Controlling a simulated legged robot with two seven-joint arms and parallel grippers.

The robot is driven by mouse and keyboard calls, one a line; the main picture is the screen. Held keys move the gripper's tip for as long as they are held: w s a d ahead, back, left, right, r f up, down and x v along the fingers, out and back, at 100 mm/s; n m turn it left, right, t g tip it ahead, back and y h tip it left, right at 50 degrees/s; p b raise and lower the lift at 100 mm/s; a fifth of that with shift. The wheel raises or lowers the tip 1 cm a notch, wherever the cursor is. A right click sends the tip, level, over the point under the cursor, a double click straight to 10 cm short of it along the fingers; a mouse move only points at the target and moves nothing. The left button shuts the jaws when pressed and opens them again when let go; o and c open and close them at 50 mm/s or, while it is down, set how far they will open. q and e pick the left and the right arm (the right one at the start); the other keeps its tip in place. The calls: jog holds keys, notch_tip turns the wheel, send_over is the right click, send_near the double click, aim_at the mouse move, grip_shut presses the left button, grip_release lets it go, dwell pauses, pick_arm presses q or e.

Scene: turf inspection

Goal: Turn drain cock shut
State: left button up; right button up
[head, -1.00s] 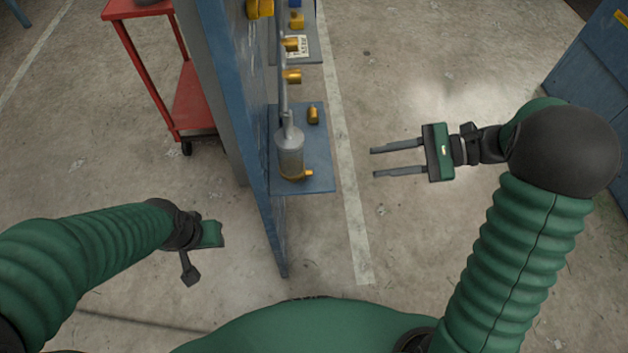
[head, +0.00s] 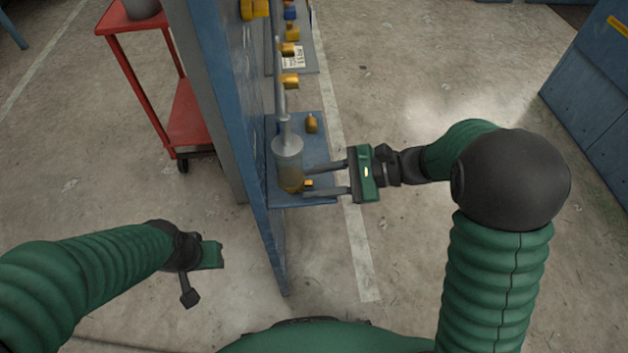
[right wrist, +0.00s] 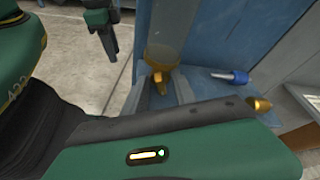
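The cylindrical filter bowl (head: 288,165) hangs on the blue panel above a small blue shelf. A small brass drain cock (head: 308,184) sits at its lower end. My right gripper (head: 307,181) is open, coming from the right, with one finger on each side of the cock. In the right wrist view the brass cock (right wrist: 160,80) shows under the clear bowl (right wrist: 165,35), between the two grey fingers. I cannot tell whether the fingers touch it.
A brass fitting (head: 311,123) stands on the shelf (head: 315,155) behind the cock. A blue-handled tool (right wrist: 232,75) lies beyond it in the right wrist view. The blue panel (head: 235,120) separates my arms. A red cart (head: 185,115) stands left.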

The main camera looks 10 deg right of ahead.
jog(key=shift+d, duration=0.2)
jog(key=shift+c, duration=1.1)
jog(key=shift+a, duration=0.1)
grip_shut()
jog(key=shift+s+a, duration=0.1)
jog(key=f+n+t+b, duration=0.1)
jog(key=n+b, duration=0.1)
jog(key=b, duration=0.2)
jog(key=shift+s, duration=0.1)
jog(key=shift+r, duration=0.55)
jog(key=shift+s+a+f, duration=0.1)
jog(key=shift+o, duration=1.3)
grip_release()
jog(key=shift+a, duration=0.1)
jog(key=shift+p, duration=0.3)
